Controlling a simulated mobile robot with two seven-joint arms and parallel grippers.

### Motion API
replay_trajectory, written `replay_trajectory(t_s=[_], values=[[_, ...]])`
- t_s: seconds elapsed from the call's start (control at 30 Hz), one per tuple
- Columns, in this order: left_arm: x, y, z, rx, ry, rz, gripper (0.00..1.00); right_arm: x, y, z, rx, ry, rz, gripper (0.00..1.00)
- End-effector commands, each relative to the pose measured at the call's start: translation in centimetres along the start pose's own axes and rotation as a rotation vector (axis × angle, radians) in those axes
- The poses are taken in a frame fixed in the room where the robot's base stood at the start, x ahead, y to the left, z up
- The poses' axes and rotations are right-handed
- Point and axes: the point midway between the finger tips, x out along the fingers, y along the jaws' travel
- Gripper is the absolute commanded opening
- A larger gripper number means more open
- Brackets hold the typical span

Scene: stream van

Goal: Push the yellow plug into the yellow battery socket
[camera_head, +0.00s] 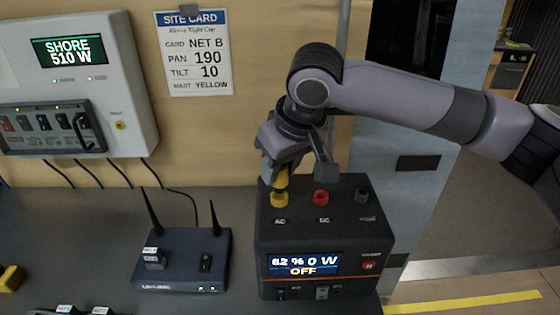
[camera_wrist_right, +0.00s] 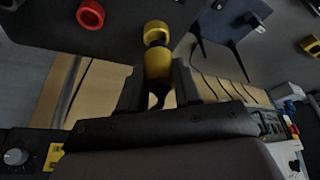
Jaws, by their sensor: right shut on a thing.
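The black battery box (camera_head: 272,238) stands on the counter, its screen reading 62 %, 0 W and OFF. On its top is the yellow socket (camera_head: 280,200), labelled AC, at the left. My right gripper (camera_head: 297,172) is above the box's left top, shut on the yellow plug (camera_head: 281,179). The plug is right over the yellow socket, roughly lined up with it. In the right wrist view the plug (camera_wrist_right: 158,66) sits between the fingers, with the yellow socket ring (camera_wrist_right: 156,31) just beyond it. I cannot tell whether they touch. My left gripper is not in view.
A router (camera_head: 181,262) with two antennas stands left of the box. A shore power panel (camera_head: 85,90) and a site card (camera_head: 194,52) are on the wall behind.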

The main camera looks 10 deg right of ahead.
Motion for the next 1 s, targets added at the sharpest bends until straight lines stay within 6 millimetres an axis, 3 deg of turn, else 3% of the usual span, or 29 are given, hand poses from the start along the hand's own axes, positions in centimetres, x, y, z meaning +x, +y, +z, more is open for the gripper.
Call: replay_trajectory(t_s=[1.0], values=[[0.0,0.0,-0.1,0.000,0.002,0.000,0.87,1.0,0.0,0.4,0.001,0.000,-0.001,0.00]])
